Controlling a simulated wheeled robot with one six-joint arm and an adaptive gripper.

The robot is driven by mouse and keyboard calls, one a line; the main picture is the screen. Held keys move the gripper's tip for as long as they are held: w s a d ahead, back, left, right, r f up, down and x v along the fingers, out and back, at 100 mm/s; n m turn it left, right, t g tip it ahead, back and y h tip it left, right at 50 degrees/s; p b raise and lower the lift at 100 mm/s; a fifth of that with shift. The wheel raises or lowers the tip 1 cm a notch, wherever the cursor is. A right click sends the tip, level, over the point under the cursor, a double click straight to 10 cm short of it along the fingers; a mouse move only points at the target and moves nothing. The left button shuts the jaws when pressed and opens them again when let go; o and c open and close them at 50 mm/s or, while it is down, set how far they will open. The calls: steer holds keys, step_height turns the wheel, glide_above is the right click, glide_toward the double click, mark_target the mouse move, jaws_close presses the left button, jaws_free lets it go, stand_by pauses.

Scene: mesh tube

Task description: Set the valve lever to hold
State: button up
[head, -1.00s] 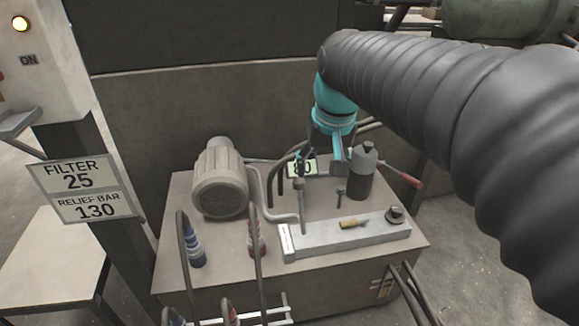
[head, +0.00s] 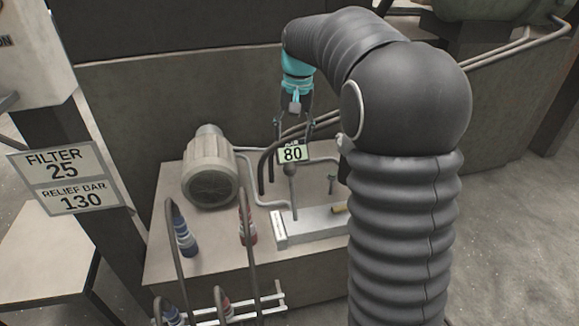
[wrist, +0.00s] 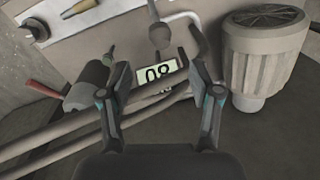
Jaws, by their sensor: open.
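A grey lever with a rounded knob (head: 290,172) stands nearly upright at the left part of the pale manifold block (head: 280,238). It looks like the valve lever; no hold mark is readable. Its knob also shows at the top middle of the wrist view (wrist: 159,36). My gripper (head: 293,124) is open and empty, above and behind the lever, its fingers apart from it. In the wrist view my gripper (wrist: 160,82) has its fingers spread either side of a display reading 80 (wrist: 161,74), which lies beyond them.
A ribbed motor (head: 210,172) stands left of the lever. Pipes and hoses run close around it. A dark cylinder (wrist: 88,84) with a red handle (wrist: 42,90) stands nearby. Blue (head: 184,240) and red (head: 247,228) hose fittings stand in front. My arm hides the block's right end.

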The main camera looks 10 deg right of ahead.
mark_target(290, 164)
steer(key=f, duration=0.7)
steer(key=f+b, duration=0.1)
steer(key=f, duration=0.2)
steer(key=shift+w+a+f, duration=0.1)
steer(key=shift+a+f, duration=0.15)
steer(key=shift+a, duration=0.15)
jaws_close()
